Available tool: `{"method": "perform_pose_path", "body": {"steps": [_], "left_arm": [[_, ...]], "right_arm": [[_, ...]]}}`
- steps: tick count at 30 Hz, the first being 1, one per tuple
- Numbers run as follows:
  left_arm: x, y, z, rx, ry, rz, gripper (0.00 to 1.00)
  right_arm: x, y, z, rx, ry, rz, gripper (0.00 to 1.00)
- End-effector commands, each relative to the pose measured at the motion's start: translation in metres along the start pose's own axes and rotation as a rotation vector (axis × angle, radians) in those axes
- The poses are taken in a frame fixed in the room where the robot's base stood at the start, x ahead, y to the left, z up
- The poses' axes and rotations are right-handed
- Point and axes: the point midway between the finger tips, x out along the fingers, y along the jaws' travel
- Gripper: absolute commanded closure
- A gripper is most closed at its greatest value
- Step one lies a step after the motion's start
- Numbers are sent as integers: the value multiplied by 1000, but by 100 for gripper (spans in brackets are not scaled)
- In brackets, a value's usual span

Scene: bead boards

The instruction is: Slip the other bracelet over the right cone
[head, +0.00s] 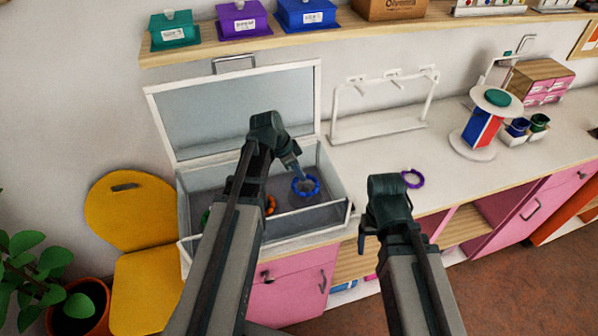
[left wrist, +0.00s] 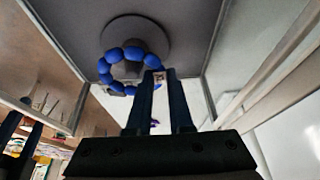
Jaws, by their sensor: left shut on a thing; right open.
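The blue beaded bracelet (head: 306,194) is held by my left gripper (head: 301,178) inside the open glass case (head: 335,216), on its right side. In the left wrist view the bracelet (left wrist: 132,53) hangs at the fingertips (left wrist: 157,80), over a round grey base (left wrist: 150,32). An orange bracelet (head: 270,205) in the case is partly hidden by my left arm. My right gripper (head: 366,236) is open and empty at the counter's front edge.
The case's lid (head: 240,110) stands open behind. A purple bracelet (head: 413,179) lies on the counter right of the case. A white hook rack (head: 380,127) stands behind. A shelf with boxes (head: 240,20) hangs above. A yellow chair (head: 135,215) is at left.

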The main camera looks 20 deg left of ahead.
Motion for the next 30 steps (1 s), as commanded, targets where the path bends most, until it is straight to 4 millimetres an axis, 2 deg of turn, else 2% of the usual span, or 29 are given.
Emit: {"method": "perform_pose_path", "body": {"steps": [30], "left_arm": [[6, 0, 2, 0, 0, 0, 100]], "right_arm": [[6, -1, 0, 0, 0, 0, 22]]}}
